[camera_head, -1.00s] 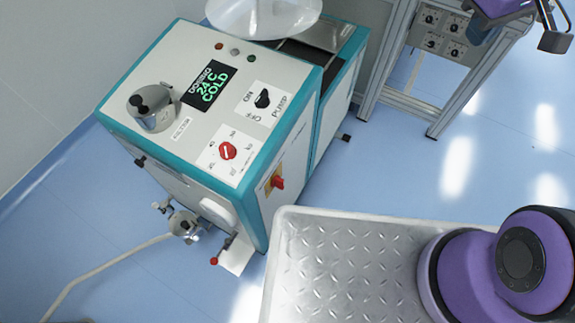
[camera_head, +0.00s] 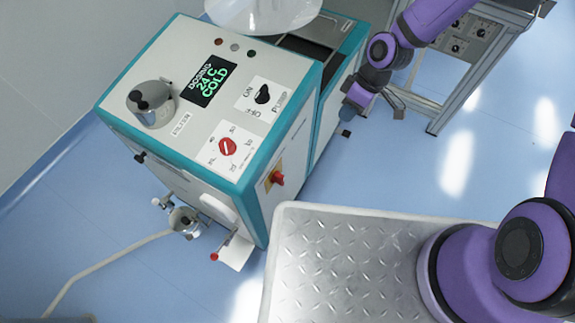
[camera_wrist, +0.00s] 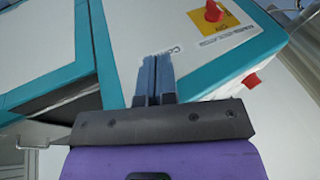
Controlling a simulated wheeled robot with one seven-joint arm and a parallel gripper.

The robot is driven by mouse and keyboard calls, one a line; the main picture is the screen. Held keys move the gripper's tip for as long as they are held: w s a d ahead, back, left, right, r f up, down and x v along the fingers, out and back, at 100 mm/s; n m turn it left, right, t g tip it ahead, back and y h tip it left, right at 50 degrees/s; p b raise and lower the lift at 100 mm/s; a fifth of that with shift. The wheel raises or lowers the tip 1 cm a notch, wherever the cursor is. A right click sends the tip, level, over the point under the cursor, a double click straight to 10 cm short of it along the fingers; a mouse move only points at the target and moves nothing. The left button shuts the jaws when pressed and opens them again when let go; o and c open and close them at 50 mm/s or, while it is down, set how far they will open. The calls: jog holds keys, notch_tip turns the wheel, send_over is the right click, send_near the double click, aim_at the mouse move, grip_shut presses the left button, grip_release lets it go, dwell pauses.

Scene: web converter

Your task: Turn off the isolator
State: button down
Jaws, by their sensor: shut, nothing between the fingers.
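The isolator is a red rotary knob on a yellow plate (camera_head: 277,179), on the right side panel of the teal and white machine. It also shows in the wrist view (camera_wrist: 213,12) at the top, above and right of my fingers. My gripper (camera_head: 349,108) is beside the machine's right side, beyond the isolator and clearly apart from it. In the wrist view my two blue-grey fingers (camera_wrist: 154,62) are together with nothing between them, over the white side panel. The exact knob angle is hard to read.
The machine's top carries a red dial (camera_head: 228,146), a black pump knob (camera_head: 262,95), a display (camera_head: 208,80) and a metal filter pot (camera_head: 151,103). A metal-framed bench (camera_head: 470,75) stands at right. A grey treadplate deck (camera_head: 335,260) lies in front. Blue floor between is clear.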

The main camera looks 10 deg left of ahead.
aim_at(280, 180)
jog(key=s+a+f+n+g+y, duration=0.1)
jog(key=s+a+f+y, duration=0.1)
jog(key=a+f, duration=0.4)
jog(key=shift+s+a+y, duration=0.3)
jog(key=shift+s+a, duration=0.35)
jog(key=shift+s, duration=0.15)
jog(key=shift+f, duration=0.1)
jog(key=s+a+f, duration=0.6)
jog(key=f, duration=0.2)
jog(key=shift+s+a, duration=0.3)
jog(key=shift+a, duration=0.05)
